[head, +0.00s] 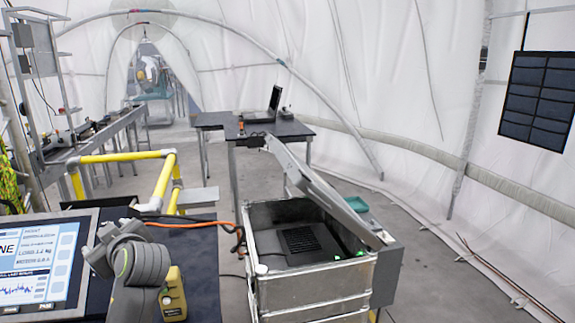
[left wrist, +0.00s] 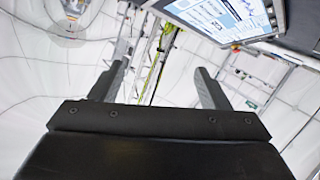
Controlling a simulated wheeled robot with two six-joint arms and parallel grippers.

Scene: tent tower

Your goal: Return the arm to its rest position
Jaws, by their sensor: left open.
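My left gripper (left wrist: 160,85) shows in the left wrist view with its two dark fingers spread wide apart. Nothing is between them. Beyond the fingers are the white tent wall, a thin frame with cables and part of a lit screen. In the head view my grey left arm (head: 132,262) is folded at the lower left, over the dark table and just right of the screen. I cannot make out its gripper fingers there. My right gripper is in neither view.
A lit monitor (head: 40,262) and a yellow device (head: 173,295) sit close to my arm. A metal crate (head: 315,287) with a raised lid (head: 318,188) stands to the right, an orange cable running to it. Yellow rails (head: 122,156) stand behind.

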